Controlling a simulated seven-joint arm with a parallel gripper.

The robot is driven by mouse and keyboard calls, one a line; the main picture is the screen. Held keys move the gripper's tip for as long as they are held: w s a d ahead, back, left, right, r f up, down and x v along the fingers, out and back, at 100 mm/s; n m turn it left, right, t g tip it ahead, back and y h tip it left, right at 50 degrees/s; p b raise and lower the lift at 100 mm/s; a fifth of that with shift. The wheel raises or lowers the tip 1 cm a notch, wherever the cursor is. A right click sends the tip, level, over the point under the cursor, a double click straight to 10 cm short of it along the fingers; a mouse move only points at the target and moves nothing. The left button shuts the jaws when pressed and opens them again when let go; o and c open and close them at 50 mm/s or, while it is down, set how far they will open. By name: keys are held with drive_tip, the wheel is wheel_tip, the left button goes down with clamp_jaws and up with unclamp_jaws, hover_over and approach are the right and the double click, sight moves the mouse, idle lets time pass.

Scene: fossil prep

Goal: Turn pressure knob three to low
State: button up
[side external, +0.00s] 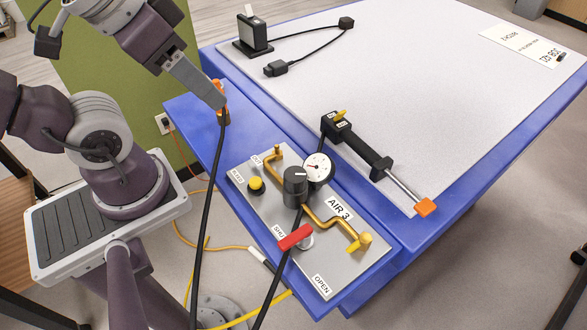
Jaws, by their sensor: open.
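The panel labelled AIR 3 (362,262) is a grey plate on the blue bench ledge. Its dark grey round pressure knob (295,184) stands at the middle, with a short pale mark on top; I cannot read a low marking. A round white dial gauge (319,167) with a red needle sits close behind it to the right. My gripper (217,101) is up and to the left of the knob, apart from it, pointing down to the right. It is open, seen nearly edge-on, near an orange fitting with a black hose. No contact between them is clear.
Brass pipe, a yellow button (255,184), a red lever (295,237) and a yellow valve handle (360,243) crowd the panel. Black hoses (204,215) cross in front. A black tool with an orange tip (426,207) lies right. The pale bench top (440,100) is mostly clear.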

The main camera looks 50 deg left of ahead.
drive_tip(key=shift+o, duration=0.5)
drive_tip(key=shift+w+f+m, duration=0.1)
drive_tip(key=shift+w+m, duration=0.2)
drive_tip(key=shift+m, duration=0.3)
drive_tip(key=m+g, duration=0.5)
drive_tip(key=m, duration=2.2)
hover_over(295, 174)
drive_tip(key=f, duration=0.8)
drive_tip(key=shift+a+f, duration=0.2)
drive_tip(key=shift+f, duration=0.15)
drive_tip(key=shift+d+f+m+g, duration=0.25)
drive_tip(key=shift+m+g, duration=0.05)
drive_tip(key=shift+m, duration=0.1)
wheel_tip(295, 174, down, 7)
drive_tip(key=shift+r, duration=0.1)
clamp_jaws()
